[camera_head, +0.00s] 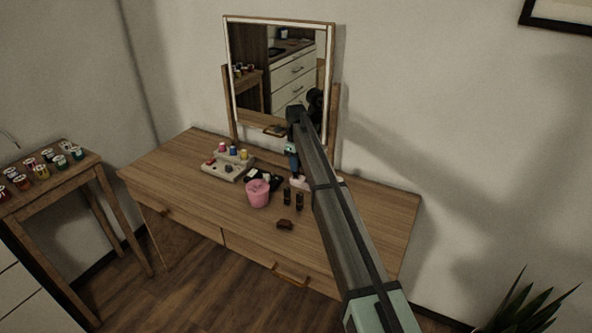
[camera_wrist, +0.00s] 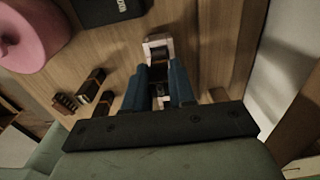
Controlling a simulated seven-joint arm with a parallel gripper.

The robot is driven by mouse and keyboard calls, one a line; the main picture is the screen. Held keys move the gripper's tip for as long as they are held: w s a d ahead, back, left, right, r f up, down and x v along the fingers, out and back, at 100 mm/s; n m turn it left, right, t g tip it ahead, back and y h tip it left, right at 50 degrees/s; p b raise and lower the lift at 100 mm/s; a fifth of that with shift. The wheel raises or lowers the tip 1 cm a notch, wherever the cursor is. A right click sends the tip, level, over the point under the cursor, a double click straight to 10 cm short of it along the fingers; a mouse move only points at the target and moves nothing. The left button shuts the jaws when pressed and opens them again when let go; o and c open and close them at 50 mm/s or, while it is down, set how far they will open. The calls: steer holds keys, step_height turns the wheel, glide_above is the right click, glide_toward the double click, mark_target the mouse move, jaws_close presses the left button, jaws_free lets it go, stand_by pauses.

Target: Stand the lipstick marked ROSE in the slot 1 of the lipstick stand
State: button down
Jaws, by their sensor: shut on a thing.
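My gripper (camera_head: 293,162) points down over the middle right of the dressing table. In the wrist view its blue fingers (camera_wrist: 161,78) are shut on a dark lipstick (camera_wrist: 158,70) with a gold-brown band. I cannot read its marking. A small pale block (camera_head: 299,184), seemingly the lipstick stand, is directly below the gripper; its white ends (camera_wrist: 158,40) show beyond and between the fingers. The fingers hide its slots, so I cannot tell whether the lipstick is in one or above it. Two other dark lipsticks (camera_head: 287,196) (camera_head: 300,201) stand on the table in front of the block.
A pink cup (camera_head: 257,194) and a black case (camera_head: 270,177) are to the left. A beige stepped rack (camera_head: 222,172) with small bottles is farther left. A brown clip (camera_head: 285,225) lies nearer the front. The mirror (camera_head: 280,75) stands behind. The table's right end is clear.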

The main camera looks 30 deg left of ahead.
mark_target(296, 176)
steer(key=shift+f, duration=1.4)
steer(key=shift+f, duration=0.1)
steer(key=c, duration=0.9)
jaws_free()
steer(key=shift+c, duration=0.2)
step_height(296, 176, up, 12)
steer(key=shift+r, duration=0.15)
